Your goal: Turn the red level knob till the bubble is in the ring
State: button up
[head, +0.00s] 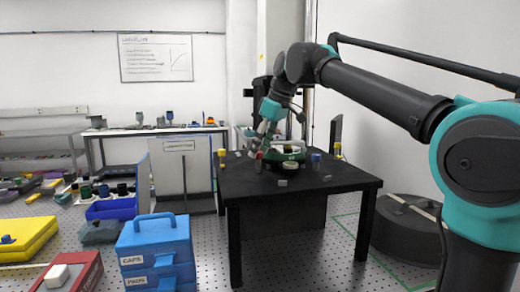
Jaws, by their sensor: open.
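The flatness instrument (296,156), dark green and round, stands on the black table (340,183). A small reddish knob (258,155) shows at its left side, partly hidden by my gripper. My gripper (261,142) points down just above this knob and is open. I cannot tell whether its fingers are around the knob or only above it. A pale round part (289,166) shows at the front of the instrument. The bubble and its ring are too small to make out.
A yellow-topped post (222,155) stands at the table's left, a blue-topped one (316,158) at right and another yellow one (337,149) behind. A small grey block (282,183) lies near the front edge. Blue cases (155,245) stand on the floor at left.

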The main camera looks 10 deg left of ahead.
jog(key=shift+f, duration=0.2)
jog(key=shift+a, duration=0.1)
grip_shut()
jog(key=shift+m, duration=0.4)
jog(key=m+t, duration=0.1)
jog(key=m, duration=0.3)
jog(key=shift+s+a+t+h, duration=0.1)
jog(key=shift+s+t+h, duration=0.05)
jog(key=shift+t+h, duration=0.25)
jog(key=shift+m+t+h, duration=0.4)
jog(key=shift+m+h, duration=0.3)
jog(key=shift+m, duration=1.3)
